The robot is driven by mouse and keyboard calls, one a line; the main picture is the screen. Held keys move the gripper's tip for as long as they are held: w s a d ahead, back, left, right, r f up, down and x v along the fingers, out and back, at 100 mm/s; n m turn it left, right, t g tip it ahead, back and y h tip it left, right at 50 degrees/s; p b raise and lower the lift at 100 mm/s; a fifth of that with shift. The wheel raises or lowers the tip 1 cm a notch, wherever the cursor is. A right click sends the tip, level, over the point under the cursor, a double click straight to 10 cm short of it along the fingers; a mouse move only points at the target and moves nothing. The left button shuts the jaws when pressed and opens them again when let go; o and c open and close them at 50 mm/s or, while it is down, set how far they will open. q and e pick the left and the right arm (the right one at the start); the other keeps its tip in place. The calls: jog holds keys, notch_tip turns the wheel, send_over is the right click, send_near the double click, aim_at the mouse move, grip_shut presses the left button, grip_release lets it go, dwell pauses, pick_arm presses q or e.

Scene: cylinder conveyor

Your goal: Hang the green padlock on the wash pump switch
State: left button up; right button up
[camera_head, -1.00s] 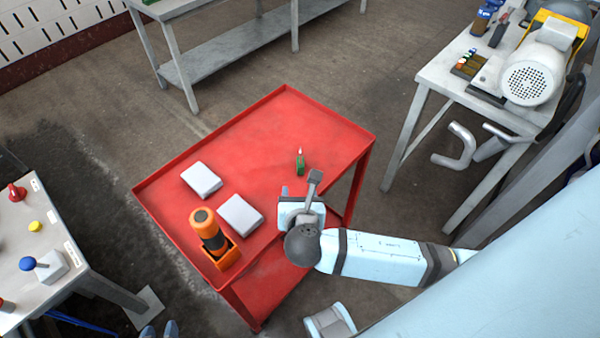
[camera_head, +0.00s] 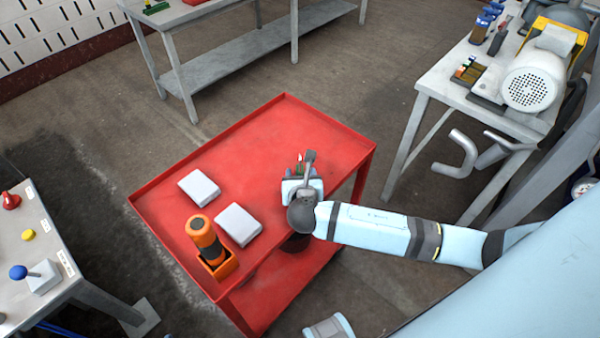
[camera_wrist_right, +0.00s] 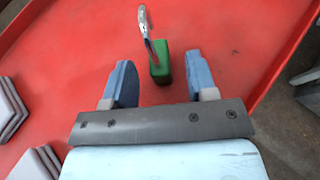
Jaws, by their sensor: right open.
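The green padlock (camera_head: 299,169) stands on the red cart top near its right side. In the right wrist view the padlock (camera_wrist_right: 160,66) shows a green body and a silver shackle. My right gripper (camera_head: 301,180) is open at the padlock and partly hides it in the head view. In the wrist view the padlock lies between and just beyond the fingertips, with a gap on both sides. A grey table at the left carries a red switch (camera_head: 11,201) and a blue switch (camera_head: 19,272). Their labels are too small to read, so I cannot tell which is the wash pump switch.
The red cart (camera_head: 262,150) also holds two pale boxes (camera_head: 199,187) and an orange-and-black tool (camera_head: 206,240). A yellow button (camera_head: 28,235) is on the left table. A motor (camera_head: 532,83) sits on the right bench. The cart's far part is clear.

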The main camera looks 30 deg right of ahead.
jog(key=shift+x, duration=0.95)
jog(key=shift+a, duration=0.1)
jog(key=shift+c, duration=0.4)
grip_shut()
